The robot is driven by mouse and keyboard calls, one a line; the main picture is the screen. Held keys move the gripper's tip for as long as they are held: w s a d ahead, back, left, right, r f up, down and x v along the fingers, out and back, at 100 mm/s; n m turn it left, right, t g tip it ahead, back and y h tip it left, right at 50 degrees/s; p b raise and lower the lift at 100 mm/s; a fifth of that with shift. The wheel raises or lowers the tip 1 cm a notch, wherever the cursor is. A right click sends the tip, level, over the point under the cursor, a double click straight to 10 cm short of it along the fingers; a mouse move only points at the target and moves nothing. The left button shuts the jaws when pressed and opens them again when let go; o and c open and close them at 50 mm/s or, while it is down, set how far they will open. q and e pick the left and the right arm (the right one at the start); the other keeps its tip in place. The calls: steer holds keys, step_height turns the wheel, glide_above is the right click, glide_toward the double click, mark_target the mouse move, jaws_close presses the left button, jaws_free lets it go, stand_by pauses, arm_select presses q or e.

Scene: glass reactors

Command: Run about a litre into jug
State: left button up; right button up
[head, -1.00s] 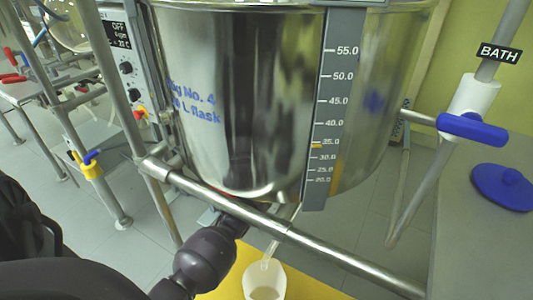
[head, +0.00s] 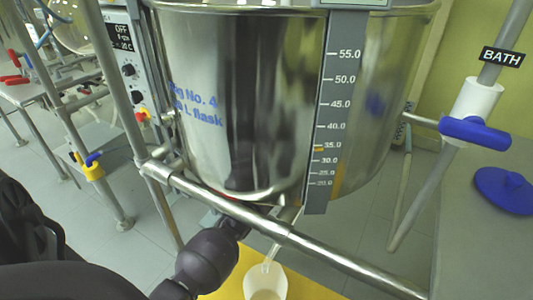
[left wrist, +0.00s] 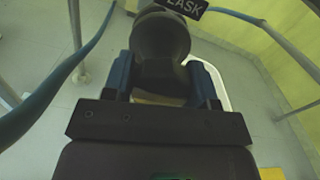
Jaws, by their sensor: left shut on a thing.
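The jug (head: 264,284), a pale open vessel, stands low on a yellow surface below a clear outlet tube (head: 271,257). Something pale tan shows inside it; its level is hard to read. Above is the big shiny vessel marked as a flask (head: 240,90), with a scale strip (head: 334,110) and an orange mark a little below 35. My left arm reaches under the vessel, its fingers hidden in the head view. In the left wrist view my left gripper (left wrist: 162,84) is shut on a dark rounded handle (left wrist: 160,45) beside a label ending in "LASK". My right gripper is out of view.
A metal rail (head: 290,236) crosses in front of the vessel. A blue-handled valve labelled BATH (head: 475,132) is at the right, beside a grey bench with a blue lid (head: 503,190). A control box (head: 124,55) reads OFF. Another frame with a yellow-and-blue valve (head: 92,167) stands at the left.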

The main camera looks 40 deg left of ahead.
arm_select(q)
steer(key=shift+n, duration=0.3)
steer(key=shift+n, duration=1)
steer(key=n, duration=0.2)
steer(key=shift+n, duration=0.4)
steer(key=n+p, duration=0.1)
steer(key=n, duration=0.9)
steer(key=shift+n, duration=0.4)
steer(key=n+p, duration=0.1)
steer(key=n, duration=0.3)
steer(key=shift+n, duration=1.1)
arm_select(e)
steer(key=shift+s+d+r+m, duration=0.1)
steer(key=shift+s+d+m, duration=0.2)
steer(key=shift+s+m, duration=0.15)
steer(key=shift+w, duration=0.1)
